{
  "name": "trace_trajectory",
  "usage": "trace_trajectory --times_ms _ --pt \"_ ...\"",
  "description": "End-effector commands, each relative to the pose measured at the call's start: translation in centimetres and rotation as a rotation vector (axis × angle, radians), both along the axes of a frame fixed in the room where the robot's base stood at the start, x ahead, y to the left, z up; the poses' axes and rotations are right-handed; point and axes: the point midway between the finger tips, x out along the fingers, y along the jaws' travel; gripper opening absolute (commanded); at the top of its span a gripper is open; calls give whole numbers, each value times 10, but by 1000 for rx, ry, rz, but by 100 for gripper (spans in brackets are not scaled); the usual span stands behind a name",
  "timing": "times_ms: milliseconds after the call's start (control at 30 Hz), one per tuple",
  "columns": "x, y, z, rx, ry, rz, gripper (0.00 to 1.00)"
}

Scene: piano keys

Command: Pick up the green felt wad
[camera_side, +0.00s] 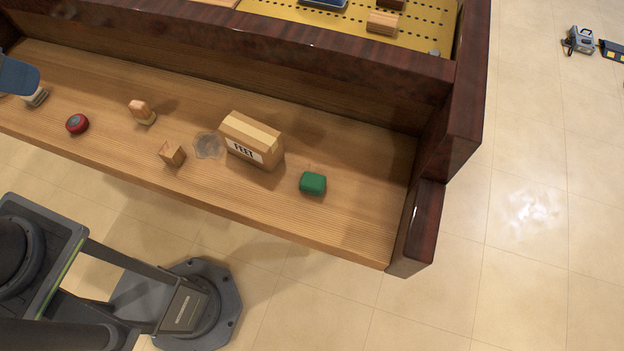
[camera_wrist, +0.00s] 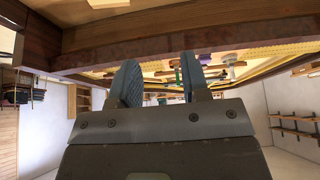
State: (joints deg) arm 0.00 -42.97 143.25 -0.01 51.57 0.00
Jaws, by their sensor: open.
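The green felt wad (camera_side: 313,183) is a small rounded block. It lies on the wooden keybed shelf (camera_side: 350,220), near its right end. It is to the right of the box marked "FELT" (camera_side: 253,142), with a gap between them. In the wrist view my gripper (camera_wrist: 158,80) has its two blue-padded fingers apart, with nothing held between them. I cannot make out the wad in the wrist view.
A wooden cube (camera_side: 172,154), a peg-like piece (camera_side: 142,112), a red round object (camera_side: 77,124) and a clear disc (camera_side: 208,146) lie left of the box. A dark wooden end block (camera_side: 417,228) closes the shelf's right end. The shelf around the wad is clear.

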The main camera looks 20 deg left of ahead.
Motion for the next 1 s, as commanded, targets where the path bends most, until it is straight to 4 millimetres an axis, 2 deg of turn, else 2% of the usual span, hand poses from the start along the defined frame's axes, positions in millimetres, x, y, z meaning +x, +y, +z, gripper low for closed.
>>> trace_trajectory --times_ms 267,633,867,1000 --pt "0 0 0 0 0 0 43" --pt "0 0 0 0 0 0 76" --pt "0 0 0 1 0 -2 77" --pt "11 -6 4 14 20 -53 77"
